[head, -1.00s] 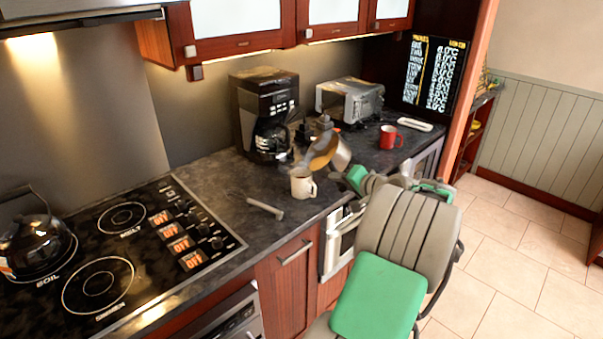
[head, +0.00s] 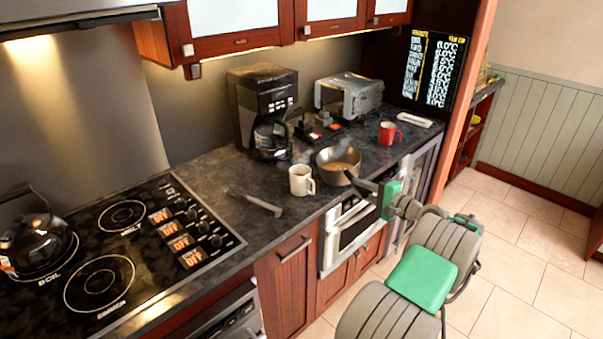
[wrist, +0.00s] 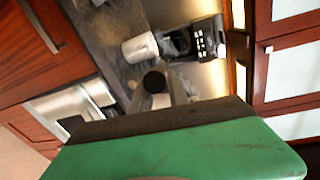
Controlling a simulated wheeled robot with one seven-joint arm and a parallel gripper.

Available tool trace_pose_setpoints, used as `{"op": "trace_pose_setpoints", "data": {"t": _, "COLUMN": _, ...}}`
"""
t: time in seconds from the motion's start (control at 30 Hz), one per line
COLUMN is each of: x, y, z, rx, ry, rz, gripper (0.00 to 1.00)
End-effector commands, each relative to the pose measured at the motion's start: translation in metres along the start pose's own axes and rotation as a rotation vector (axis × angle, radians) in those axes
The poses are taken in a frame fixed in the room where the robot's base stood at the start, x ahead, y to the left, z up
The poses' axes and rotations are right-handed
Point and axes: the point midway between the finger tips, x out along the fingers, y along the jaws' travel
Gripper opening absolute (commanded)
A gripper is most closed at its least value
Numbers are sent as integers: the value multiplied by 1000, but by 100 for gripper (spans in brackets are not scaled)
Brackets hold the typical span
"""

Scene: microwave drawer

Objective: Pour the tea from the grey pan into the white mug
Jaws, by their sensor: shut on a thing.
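The grey pan (head: 325,166) is upright and level in the head view, just right of the white mug and apart from it, with brownish stuff showing inside. Its dark handle points toward my arm. My gripper (head: 378,191) is shut on the handle at the counter's front edge. The white mug (head: 301,181) stands upright on the counter, and it also shows in the wrist view (wrist: 139,48). I cannot tell how full it is. In the wrist view the handle's dark end (wrist: 153,82) shows beyond my green gripper body, which hides much of the pan.
A black coffee maker (head: 245,112) stands behind the mug. A red mug (head: 388,135), a silver toaster oven (head: 350,95) and a small dark object with red parts (head: 322,128) are farther right. A grey utensil (head: 258,204) lies left of the white mug. The stove is at left.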

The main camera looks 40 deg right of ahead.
Motion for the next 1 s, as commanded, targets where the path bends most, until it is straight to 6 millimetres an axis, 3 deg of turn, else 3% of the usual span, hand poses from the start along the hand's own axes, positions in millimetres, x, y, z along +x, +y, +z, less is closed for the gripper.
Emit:
{"op": "trace_pose_setpoints", "data": {"t": 0.27, "x": -1, "y": -1, "z": -2, "rx": 25, "ry": -9, "rz": -18, "gripper": 0}}
{"op": "trace_pose_setpoints", "data": {"t": 0.67, "x": -6, "y": -39, "z": 2, "rx": 23, "ry": -8, "rz": -18, "gripper": 0}}
{"op": "trace_pose_setpoints", "data": {"t": 1.0, "x": -6, "y": -39, "z": 2, "rx": 23, "ry": -8, "rz": -17, "gripper": 0}}
